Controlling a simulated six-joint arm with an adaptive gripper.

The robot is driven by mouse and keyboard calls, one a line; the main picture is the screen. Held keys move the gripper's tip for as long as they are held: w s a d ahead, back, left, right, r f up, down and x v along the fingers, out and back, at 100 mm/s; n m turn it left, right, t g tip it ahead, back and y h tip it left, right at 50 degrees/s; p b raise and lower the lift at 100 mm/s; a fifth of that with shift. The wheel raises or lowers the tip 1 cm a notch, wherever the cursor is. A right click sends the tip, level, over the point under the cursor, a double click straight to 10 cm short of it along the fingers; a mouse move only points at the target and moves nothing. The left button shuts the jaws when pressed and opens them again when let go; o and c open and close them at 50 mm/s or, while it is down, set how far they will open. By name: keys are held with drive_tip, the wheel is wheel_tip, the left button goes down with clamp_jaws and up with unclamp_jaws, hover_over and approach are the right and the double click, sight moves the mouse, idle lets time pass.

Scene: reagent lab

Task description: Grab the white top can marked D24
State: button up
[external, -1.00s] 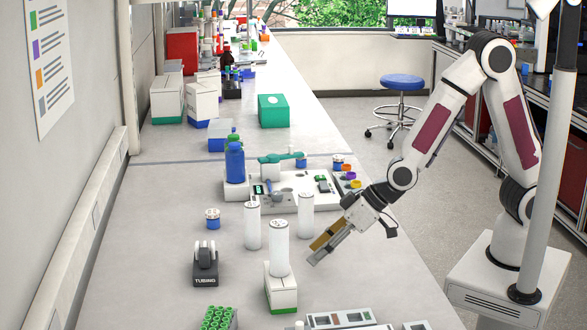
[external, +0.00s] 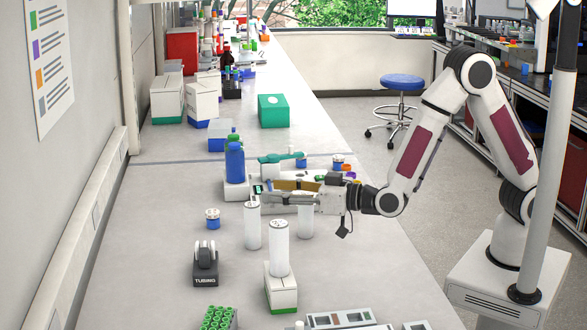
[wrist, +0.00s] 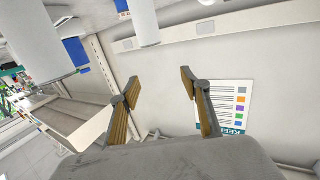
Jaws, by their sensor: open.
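Three white cans show in the external view; markings on their tops are too small to read, so I cannot tell which is D24. One can (external: 252,228) stands on the bench at left, one (external: 279,250) stands on a white and green box, and one (external: 306,222) stands at right, its top hidden by my gripper. My gripper (external: 266,192) is open and empty, level, pointing left across the tops of the left and right cans. In the wrist view, my open fingers (wrist: 160,82) have nothing between them; a large white cylinder (wrist: 46,45) and another (wrist: 145,20) show at the top.
The white and green box (external: 282,292) bears the front can. A tubing device (external: 205,265) and a blue jar (external: 212,220) stand to the left. A blue bottle (external: 235,163) stands behind, and a green tube rack (external: 218,318) is in front. The bench right of the cans is clear.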

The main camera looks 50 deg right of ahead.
drive_tip(key=shift+w+d+r+t, duration=0.15)
drive_tip(key=shift+r+t, duration=0.25)
drive_tip(key=shift+r, duration=0.45)
drive_tip(key=shift+f, duration=0.15)
approach(259, 211)
drive_tip(key=shift+x, duration=2.25)
drive_tip(key=shift+w, duration=0.6)
drive_tip(key=shift+w, duration=0.1)
drive_tip(key=shift+x, duration=3.1)
drive_tip(key=c, duration=1.3)
